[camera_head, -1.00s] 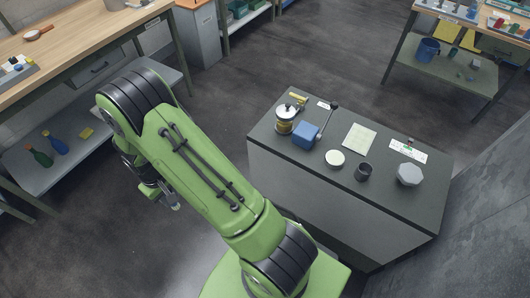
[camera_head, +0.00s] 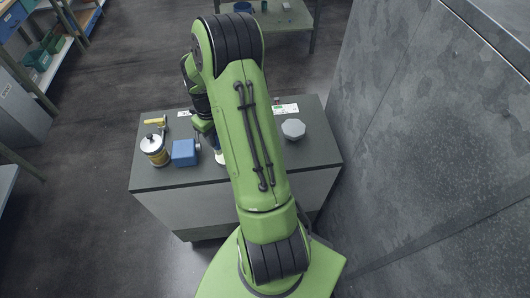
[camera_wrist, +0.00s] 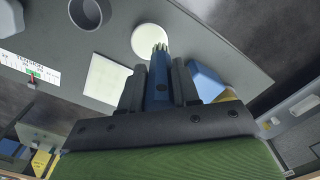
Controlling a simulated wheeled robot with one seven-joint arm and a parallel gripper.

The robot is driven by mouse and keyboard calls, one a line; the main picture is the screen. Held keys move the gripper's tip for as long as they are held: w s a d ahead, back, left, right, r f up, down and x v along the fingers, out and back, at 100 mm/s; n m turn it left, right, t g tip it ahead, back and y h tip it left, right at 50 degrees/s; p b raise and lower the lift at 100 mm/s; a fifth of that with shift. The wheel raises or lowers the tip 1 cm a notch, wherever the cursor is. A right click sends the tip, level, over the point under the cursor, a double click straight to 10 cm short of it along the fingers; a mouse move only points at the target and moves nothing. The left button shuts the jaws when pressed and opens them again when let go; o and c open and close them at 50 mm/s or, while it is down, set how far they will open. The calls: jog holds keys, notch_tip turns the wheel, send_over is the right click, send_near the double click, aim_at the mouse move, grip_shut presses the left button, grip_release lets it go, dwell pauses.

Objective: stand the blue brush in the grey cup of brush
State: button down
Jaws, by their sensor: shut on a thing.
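My gripper (camera_wrist: 160,80) is shut on the blue brush (camera_wrist: 159,92) in the wrist view. Its pale bristle end sticks out past the fingertips. The grey cup (camera_wrist: 86,12) stands on the counter in the wrist view, up and left of the brush and apart from it, with its dark opening visible. In the head view my arm covers the cup, and the brush cannot be made out there.
The dark counter (camera_head: 318,150) also holds a cream disc (camera_wrist: 151,41), a pale square pad (camera_wrist: 106,80), a blue block (camera_head: 185,152), a lidded jar (camera_head: 154,149), a yellow-headed tool (camera_head: 155,121) and a grey octagonal object (camera_head: 293,130). A grey wall (camera_head: 420,130) rises at the right.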

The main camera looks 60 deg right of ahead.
jog(key=s+d+r+m, duration=0.1)
jog(key=s+d+r, duration=0.2)
jog(key=s+d, duration=0.55)
jog(key=f, duration=0.3)
jog(key=f+b, duration=0.1)
jog(key=f, duration=0.2)
jog(key=d+f, duration=0.1)
jog(key=f, duration=0.2)
jog(key=shift+f+b, duration=0.2)
jog(key=shift+b, duration=0.2)
jog(key=shift+a, duration=0.1)
jog(key=shift+f, duration=0.25)
jog(key=c, duration=0.8)
grip_release()
jog(key=shift+r, duration=0.1)
jog(key=shift+c, duration=0.2)
notch_tip(320, 180, up, 12)
jog(key=p, duration=0.1)
jog(key=shift+r+p, duration=0.25)
jog(key=shift+p, duration=0.05)
